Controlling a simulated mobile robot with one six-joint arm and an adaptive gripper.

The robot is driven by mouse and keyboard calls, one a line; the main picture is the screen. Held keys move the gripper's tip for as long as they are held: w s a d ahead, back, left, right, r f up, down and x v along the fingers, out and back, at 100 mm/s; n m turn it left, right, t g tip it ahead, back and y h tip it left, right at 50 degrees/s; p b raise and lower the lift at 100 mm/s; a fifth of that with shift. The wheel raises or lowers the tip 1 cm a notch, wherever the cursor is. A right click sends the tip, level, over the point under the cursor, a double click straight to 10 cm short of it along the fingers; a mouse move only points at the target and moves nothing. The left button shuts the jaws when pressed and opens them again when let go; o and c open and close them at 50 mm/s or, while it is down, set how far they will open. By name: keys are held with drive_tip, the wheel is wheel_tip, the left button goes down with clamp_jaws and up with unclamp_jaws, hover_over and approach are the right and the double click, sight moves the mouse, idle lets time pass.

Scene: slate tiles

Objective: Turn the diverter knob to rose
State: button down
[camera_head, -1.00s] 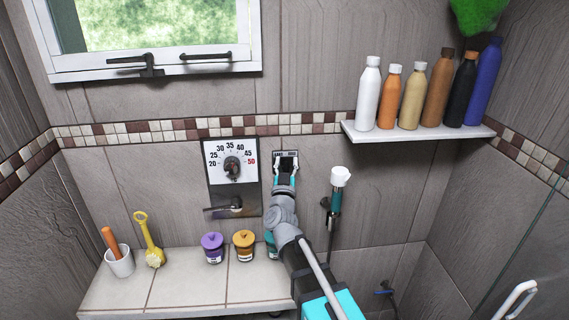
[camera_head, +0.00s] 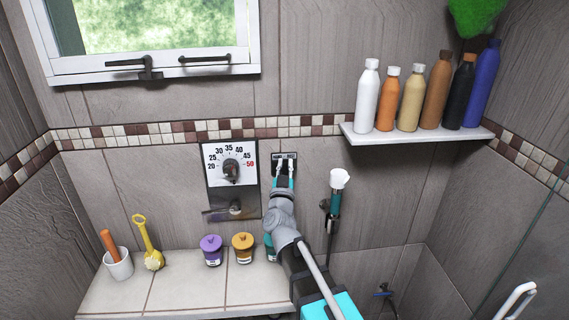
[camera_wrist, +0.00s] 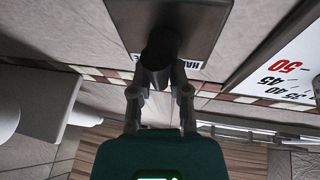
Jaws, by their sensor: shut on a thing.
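The diverter plate (camera_head: 293,157) is a small dark panel on the tiled wall, with two small white labels at its top. In the wrist view the dark round diverter knob (camera_wrist: 160,48) stands out from the plate (camera_wrist: 200,22). One label there begins with "HA"; the rest is covered by the knob. My gripper (camera_head: 285,166) is at the plate and hides most of the knob in the head view. In the wrist view my gripper (camera_wrist: 160,78) has its two fingers shut on the knob, one on each side. Which label the knob points at cannot be told.
A temperature dial (camera_head: 231,169) with a lever below is close on the left. A hand shower (camera_head: 337,182) hangs close on the right. A shelf (camera_head: 400,136) with several bottles is above right.

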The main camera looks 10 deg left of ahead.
drive_tip(key=shift+m+h, duration=0.4)
drive_tip(key=shift+m, duration=0.3)
drive_tip(key=m+h+p, duration=0.1)
drive_tip(key=m, duration=0.1)
drive_tip(key=m+g+p, duration=0.1)
drive_tip(key=m, duration=0.1)
drive_tip(key=shift+w+d+r+m+h, duration=0.1)
drive_tip(key=shift+d+m+h, duration=0.1)
drive_tip(key=shift+m+h, duration=0.15)
drive_tip(key=shift+d+m+g+h+p, duration=0.1)
drive_tip(key=shift+m+g+h+p, duration=0.65)
drive_tip(key=shift+m, duration=1.1)
drive_tip(key=shift+f, duration=0.2)
drive_tip(key=c, duration=0.7)
unclamp_jaws()
drive_tip(key=shift+a, duration=0.2)
drive_tip(key=shift+o, duration=0.6)
drive_tip(key=shift+d, duration=0.15)
